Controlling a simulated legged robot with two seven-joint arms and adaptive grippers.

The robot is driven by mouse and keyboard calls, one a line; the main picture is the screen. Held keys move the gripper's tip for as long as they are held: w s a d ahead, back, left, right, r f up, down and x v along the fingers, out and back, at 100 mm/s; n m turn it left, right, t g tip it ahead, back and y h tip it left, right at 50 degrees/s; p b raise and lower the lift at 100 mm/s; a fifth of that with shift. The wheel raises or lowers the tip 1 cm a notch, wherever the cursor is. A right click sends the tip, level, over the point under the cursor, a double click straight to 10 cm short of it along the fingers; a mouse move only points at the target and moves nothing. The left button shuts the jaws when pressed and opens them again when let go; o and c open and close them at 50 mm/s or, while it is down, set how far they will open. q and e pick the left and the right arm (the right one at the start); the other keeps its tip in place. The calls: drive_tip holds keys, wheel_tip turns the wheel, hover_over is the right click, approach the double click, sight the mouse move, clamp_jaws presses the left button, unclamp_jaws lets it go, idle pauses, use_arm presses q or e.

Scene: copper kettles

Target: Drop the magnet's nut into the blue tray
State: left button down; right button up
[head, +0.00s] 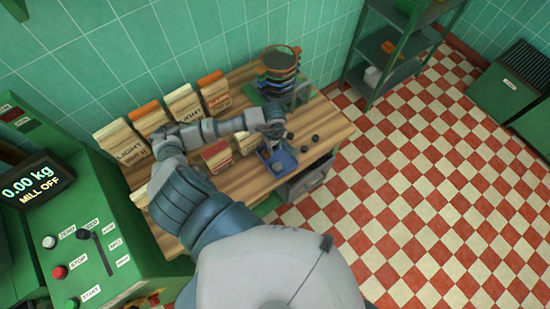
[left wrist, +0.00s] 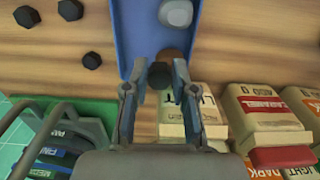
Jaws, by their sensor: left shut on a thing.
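My left gripper (head: 272,131) is over the far edge of the blue tray (head: 284,164). In the left wrist view the fingers (left wrist: 157,84) are shut on a small dark round-ended piece (left wrist: 160,75), which looks like the magnet. A brownish round thing (left wrist: 171,54) shows just beyond it, at the end of the blue tray (left wrist: 132,32); I cannot tell whether they touch. A pale grey nut-like piece (left wrist: 175,12) lies in the tray. Whether a nut clings to the held piece is not clear. My right gripper is not in view.
Several dark hexagonal pieces (left wrist: 92,60) lie loose on the wooden table beside the tray. Labelled packets (head: 183,104) stand along the wall side. A green control panel (head: 90,235) is at left.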

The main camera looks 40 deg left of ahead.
use_arm(q)
drive_tip(key=shift+a, duration=0.1)
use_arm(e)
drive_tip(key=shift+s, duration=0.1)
use_arm(q)
drive_tip(key=c, duration=0.9)
unclamp_jaws()
drive_tip(key=shift+o, duration=0.2)
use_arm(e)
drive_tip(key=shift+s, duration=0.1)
use_arm(q)
drive_tip(key=shift+r, duration=0.2)
wheel_tip(320, 180, up, 12)
drive_tip(key=shift+f, duration=0.2)
drive_tip(key=shift+w, duration=0.1)
